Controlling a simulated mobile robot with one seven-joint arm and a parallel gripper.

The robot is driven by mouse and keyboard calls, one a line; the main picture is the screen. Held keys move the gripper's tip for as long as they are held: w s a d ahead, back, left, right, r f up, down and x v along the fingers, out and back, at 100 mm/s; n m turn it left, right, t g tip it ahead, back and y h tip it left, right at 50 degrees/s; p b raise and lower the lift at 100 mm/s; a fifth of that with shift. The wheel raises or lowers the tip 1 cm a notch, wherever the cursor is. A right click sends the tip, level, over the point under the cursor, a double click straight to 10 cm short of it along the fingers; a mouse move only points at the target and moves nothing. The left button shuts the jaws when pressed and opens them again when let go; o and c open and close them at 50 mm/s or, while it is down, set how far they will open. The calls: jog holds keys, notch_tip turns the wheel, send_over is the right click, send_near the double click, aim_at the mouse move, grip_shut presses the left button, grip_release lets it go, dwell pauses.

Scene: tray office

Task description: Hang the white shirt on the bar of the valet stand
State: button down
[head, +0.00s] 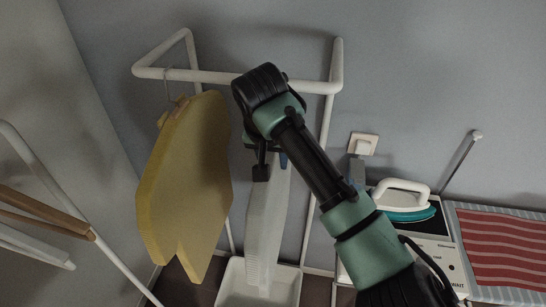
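The valet stand is a white tube frame against the wall, with its bar (212,77) running across the upper middle. The white shirt (268,225) is seen nearly edge-on and hangs below my gripper, to the right of a yellow garment. My gripper (262,172) points down in front of the stand, just below the bar, and its dark fingers are shut at the top of the shirt. The shirt's hanger hook is hidden behind the gripper and wrist, so I cannot tell whether it touches the bar.
A yellow garment (188,180) hangs from the bar's left part. A white bin (232,291) stands below the shirt. At left is a white rack (62,181) with wooden hangers (45,211). At right are an iron (403,199) and a red-striped board (500,245).

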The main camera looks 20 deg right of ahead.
jog(key=shift+c, duration=2)
grip_release()
jog(key=b+v, duration=0.1)
jog(key=v, duration=1.2)
jog(key=shift+s, duration=0.1)
jog(key=w+a+r+n+t+y+b, duration=0.1)
jog(key=w+a+r+n+t+y, duration=0.2)
jog(key=a+r+t, duration=0.45)
jog(key=w+a+r+n+t+y+b, duration=0.15)
jog(key=a+r+n+t+y, duration=0.3)
jog(key=a+r, duration=0.6)
jog(key=s+d+r+t+h, duration=0.1)
jog(key=s+r+t+h, duration=0.1)
jog(key=s+r+t, duration=0.3)
jog(key=s+d+r+t+h, duration=0.1)
jog(key=s+r+t+h, duration=0.2)
jog(key=s, duration=0.9)
notch_tip(320, 180, up, 3)
jog(key=t, duration=0.3)
jog(key=shift+s+d+r+m+t, duration=0.2)
jog(key=shift+s+m+t, duration=0.15)
jog(key=shift+t, duration=0.05)
